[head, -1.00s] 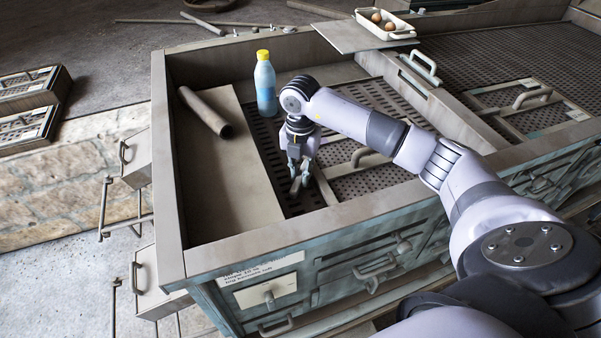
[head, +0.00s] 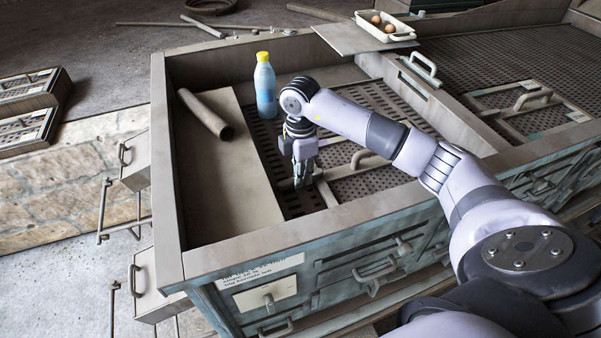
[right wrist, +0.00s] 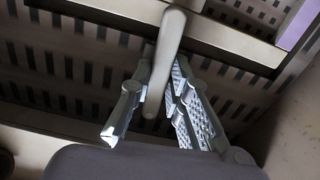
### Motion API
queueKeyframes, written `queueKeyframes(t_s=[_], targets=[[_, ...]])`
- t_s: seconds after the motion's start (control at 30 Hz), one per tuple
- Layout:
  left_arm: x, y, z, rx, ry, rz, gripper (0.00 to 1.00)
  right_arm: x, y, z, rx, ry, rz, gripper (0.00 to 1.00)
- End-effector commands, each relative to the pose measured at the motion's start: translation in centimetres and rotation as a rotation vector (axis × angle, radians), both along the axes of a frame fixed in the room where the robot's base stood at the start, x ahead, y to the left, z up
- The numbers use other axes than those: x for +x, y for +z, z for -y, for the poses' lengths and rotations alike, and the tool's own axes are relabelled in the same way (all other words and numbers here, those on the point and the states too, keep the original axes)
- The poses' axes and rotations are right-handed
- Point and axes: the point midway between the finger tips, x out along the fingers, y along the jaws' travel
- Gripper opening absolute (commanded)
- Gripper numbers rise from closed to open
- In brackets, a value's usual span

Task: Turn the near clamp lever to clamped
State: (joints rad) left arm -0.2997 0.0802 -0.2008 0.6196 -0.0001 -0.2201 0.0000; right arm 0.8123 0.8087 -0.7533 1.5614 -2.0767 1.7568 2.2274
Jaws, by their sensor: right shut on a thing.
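The near clamp lever is a plain grey, rounded bar (right wrist: 168,48) in the right wrist view, where it runs lengthwise between the two fingers. My right gripper (right wrist: 161,82) is shut on it there. In the head view my right gripper (head: 302,178) points down over the slotted bed just inside the near wall. The fingers largely hide the lever in that view, so I cannot read its angle there. My left gripper does not show.
A blue bottle with a yellow cap (head: 265,86) stands behind my right gripper. A pipe (head: 206,114) lies on the flat panel (head: 228,180) to the left. A framed grate with a handle (head: 367,160) is close on the right. The near wall (head: 300,232) stands in front.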

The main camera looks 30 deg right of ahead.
Motion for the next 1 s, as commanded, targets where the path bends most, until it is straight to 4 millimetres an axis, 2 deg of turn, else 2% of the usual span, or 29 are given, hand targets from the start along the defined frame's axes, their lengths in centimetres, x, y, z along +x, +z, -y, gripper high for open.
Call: queueKeyframes(t_s=[0.3, 0.7, 0.73, 1.0], targets=[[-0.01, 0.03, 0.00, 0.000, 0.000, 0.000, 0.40, 0.08, 0.11, 0.04, -0.001, -0.073, 0.003, 0.00], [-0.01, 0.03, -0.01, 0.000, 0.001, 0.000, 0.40, 0.09, 0.12, 0.07, -0.001, -0.079, 0.004, 0.00], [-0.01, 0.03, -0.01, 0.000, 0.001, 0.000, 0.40, 0.09, 0.12, 0.07, -0.001, -0.079, 0.004, 0.18], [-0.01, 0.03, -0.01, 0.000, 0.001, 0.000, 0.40, 0.04, 0.06, 0.04, 0.000, -0.077, 0.002, 0.36]])
